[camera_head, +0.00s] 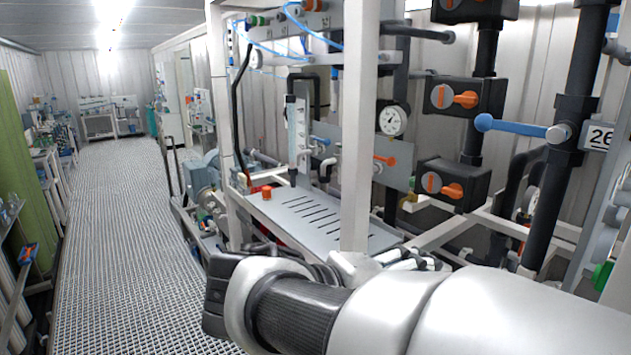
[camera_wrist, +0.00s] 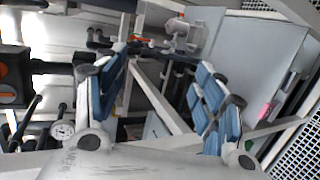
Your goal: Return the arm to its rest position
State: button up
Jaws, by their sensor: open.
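My arm (camera_head: 390,310) reaches in from the lower right of the head view, its white and dark links bent in front of the frame rack. My gripper (camera_wrist: 163,68) shows in the wrist view with its two blue-padded fingers spread wide apart. Nothing is held between the fingers; a pale frame bar and the rack lie beyond them. In the head view the gripper is mostly hidden behind the arm links.
A white upright post (camera_head: 358,130) and a slotted grey tray (camera_head: 310,215) stand close behind my arm. Black pipes, orange-handled valves (camera_head: 453,190) and a blue lever (camera_head: 510,127) fill the right. The grated walkway (camera_head: 120,230) at left is clear.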

jog(key=s+d+f+m+g+y, duration=0.1)
jog(key=s+d+f+g+y, duration=0.15)
jog(key=s+f, duration=0.3)
jog(key=s+d+f+m+g+y, duration=0.1)
jog(key=s+d+f+m+y, duration=0.1)
jog(key=s+f+y, duration=0.3)
jog(key=s+a+f+m+t+y, duration=0.2)
jog(key=s+a+f+m+y, duration=0.1)
jog(key=s+a+y, duration=0.2)
jog(key=shift+s+f, duration=0.15)
jog(key=shift+s, duration=0.35)
jog(key=shift+a, duration=0.1)
